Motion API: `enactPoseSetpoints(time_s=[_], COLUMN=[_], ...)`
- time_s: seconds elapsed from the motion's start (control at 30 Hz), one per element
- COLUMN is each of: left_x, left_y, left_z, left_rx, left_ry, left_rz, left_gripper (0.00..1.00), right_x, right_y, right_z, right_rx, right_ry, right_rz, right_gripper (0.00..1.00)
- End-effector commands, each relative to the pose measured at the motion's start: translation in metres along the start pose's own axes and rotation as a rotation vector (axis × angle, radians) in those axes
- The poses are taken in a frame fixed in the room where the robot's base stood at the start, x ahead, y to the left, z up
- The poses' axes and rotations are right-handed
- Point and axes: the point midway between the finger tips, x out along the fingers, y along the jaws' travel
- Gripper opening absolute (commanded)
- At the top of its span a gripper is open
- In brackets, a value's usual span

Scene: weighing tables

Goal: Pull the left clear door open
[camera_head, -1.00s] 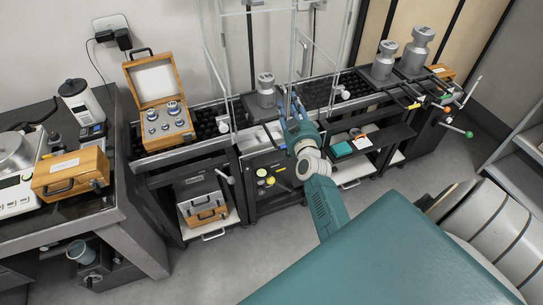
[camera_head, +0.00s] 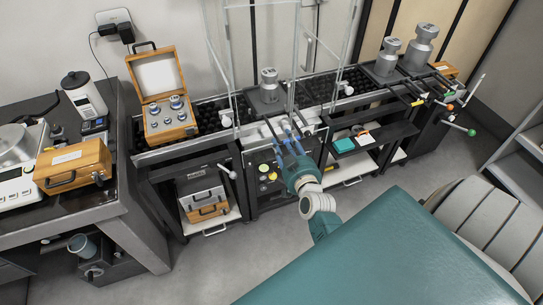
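A clear-walled enclosure stands on the middle bench around a grey weight (camera_head: 268,88). Its left clear door (camera_head: 219,65) is a tall transparent panel with a pale knob (camera_head: 227,119) low down. A right clear panel (camera_head: 312,62) has a similar knob (camera_head: 309,124). The panels' thin edges make the exact door angle hard to tell. My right gripper (camera_head: 284,128) is in front of the enclosure, below and right of the left door. Its blue-tipped fingers look spread, with nothing visible between them, and it is clear of the left knob. My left gripper is not in view.
A wooden weight box (camera_head: 160,90) stands open left of the enclosure. Larger grey weights (camera_head: 418,50) stand at the right. A side table (camera_head: 120,215) with a wooden case (camera_head: 73,166) is at the left. The grey floor (camera_head: 240,265) before the bench is partly clear.

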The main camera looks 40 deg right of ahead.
Motion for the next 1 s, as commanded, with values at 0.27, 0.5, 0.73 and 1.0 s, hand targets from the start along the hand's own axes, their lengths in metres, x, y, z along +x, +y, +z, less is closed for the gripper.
enactPoseSetpoints(time_s=[0.27, 0.5, 0.73, 1.0], left_x=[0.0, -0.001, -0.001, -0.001], left_y=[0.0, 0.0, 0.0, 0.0], left_z=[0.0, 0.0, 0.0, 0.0], left_rx=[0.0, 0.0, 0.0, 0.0], left_ry=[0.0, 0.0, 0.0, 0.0], left_rz=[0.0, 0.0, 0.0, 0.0], left_gripper=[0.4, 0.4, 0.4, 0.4], right_x=[-0.005, -0.013, -0.025, -0.044], right_y=[-0.022, -0.039, -0.053, -0.068], right_z=[0.053, 0.097, 0.139, 0.187], right_rx=[-0.013, -0.025, -0.04, -0.06], right_ry=[-0.099, -0.182, -0.262, -0.355], right_rz=[-0.048, -0.085, -0.12, -0.159], right_gripper=[0.35, 0.35, 0.35, 0.35])
